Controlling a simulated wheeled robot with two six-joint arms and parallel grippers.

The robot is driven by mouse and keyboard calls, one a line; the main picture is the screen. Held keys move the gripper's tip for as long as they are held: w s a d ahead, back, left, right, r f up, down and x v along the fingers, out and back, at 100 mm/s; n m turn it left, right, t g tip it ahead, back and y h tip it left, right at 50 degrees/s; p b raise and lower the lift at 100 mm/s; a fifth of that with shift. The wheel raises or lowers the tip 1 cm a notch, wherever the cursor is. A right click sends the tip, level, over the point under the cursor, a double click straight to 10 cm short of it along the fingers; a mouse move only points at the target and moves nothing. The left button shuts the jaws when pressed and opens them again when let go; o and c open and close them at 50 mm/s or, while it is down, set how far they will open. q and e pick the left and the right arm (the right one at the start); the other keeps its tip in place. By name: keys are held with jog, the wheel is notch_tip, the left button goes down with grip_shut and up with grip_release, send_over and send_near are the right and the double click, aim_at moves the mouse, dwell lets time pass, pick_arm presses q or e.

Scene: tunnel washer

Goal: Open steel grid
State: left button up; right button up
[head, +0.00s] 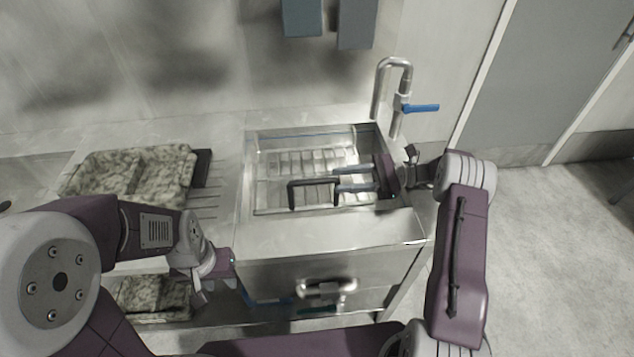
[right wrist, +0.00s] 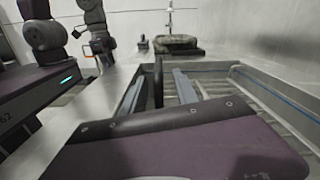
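The steel grid (head: 300,162) lies flat inside the sink basin (head: 249,165). A black bracket-shaped handle (head: 312,183) stands over the front part of the grid. My right gripper (head: 336,180) reaches in from the right over the basin with its two fingers apart. Their tips are at the right end of the handle. In the right wrist view the handle (right wrist: 158,82) shows between the two fingers; I cannot tell whether they touch it. My left gripper (head: 217,282) hangs low at the left of the sink's front; its fingers are too unclear to judge.
A tap with a blue lever (head: 420,107) stands behind the basin at right. A stone-patterned tray (head: 135,172) sits on the counter at left, with a similar one (head: 155,296) below. A bar handle (head: 325,288) is on the sink's front. The floor at right is clear.

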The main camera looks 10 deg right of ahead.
aim_at(295, 183)
jog(key=a, duration=0.7)
jog(key=shift+s+a+r, duration=0.1)
jog(key=shift+a+r, duration=0.05)
jog(key=shift+a, duration=0.15)
grip_shut()
jog(key=shift+r, duration=0.15)
dwell(0.8)
